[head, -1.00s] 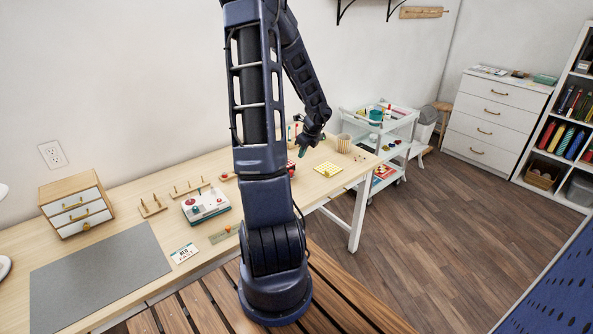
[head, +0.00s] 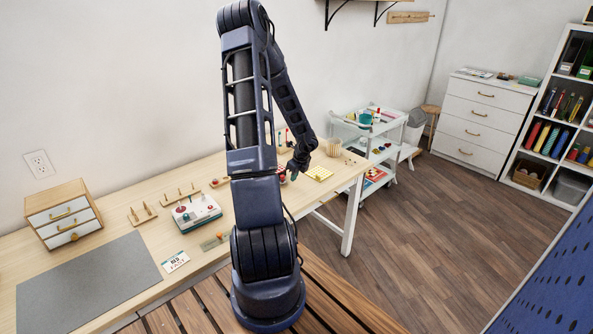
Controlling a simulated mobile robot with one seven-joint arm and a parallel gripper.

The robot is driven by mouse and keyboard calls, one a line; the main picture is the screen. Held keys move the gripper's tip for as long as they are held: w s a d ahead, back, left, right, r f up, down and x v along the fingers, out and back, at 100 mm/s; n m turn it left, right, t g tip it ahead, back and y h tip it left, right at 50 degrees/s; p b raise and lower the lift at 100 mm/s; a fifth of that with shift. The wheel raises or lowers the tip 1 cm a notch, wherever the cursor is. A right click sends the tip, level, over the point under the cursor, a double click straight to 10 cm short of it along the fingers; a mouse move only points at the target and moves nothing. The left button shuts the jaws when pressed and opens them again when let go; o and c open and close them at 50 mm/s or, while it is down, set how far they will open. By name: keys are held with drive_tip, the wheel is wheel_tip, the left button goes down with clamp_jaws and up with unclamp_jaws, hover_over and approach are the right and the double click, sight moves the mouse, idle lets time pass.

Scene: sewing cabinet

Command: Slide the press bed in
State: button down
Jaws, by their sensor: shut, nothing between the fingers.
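My gripper (head: 293,173) is at the far part of the table, low beside a small red thing (head: 282,176) that my arm partly hides. The gripper is shut and empty. Whether it touches the red thing I cannot tell. Behind my arm stands a small upright frame with posts (head: 284,139), mostly hidden; it may be the press. The press bed cannot be made out clearly from here.
A yellow pad (head: 319,173) and a round wooden cup (head: 333,147) are right of my gripper. A white box with a red knob (head: 197,212), peg racks (head: 142,214), a small drawer chest (head: 62,213) and a grey mat (head: 88,283) are to the left.

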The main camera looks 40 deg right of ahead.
drive_tip(key=shift+w+a+f, duration=0.15)
drive_tip(key=shift+w+f, duration=0.05)
drive_tip(key=shift+w, duration=0.8)
drive_tip(key=shift+w+a+f, duration=0.15)
drive_tip(key=shift+w+f, duration=0.05)
drive_tip(key=shift+w, duration=0.75)
drive_tip(key=w, duration=0.9)
drive_tip(key=shift+w, duration=0.25)
drive_tip(key=shift+s, duration=0.1)
drive_tip(key=shift+s+r, duration=0.1)
drive_tip(key=shift+s, duration=0.2)
drive_tip(key=s, duration=0.1)
drive_tip(key=s+r, duration=0.1)
drive_tip(key=s, duration=0.1)
drive_tip(key=shift+s+d+r, duration=0.15)
drive_tip(key=shift+s+d, duration=0.15)
drive_tip(key=shift+d, duration=0.05)
drive_tip(key=v, duration=0.9)
drive_tip(key=shift+r, duration=0.1)
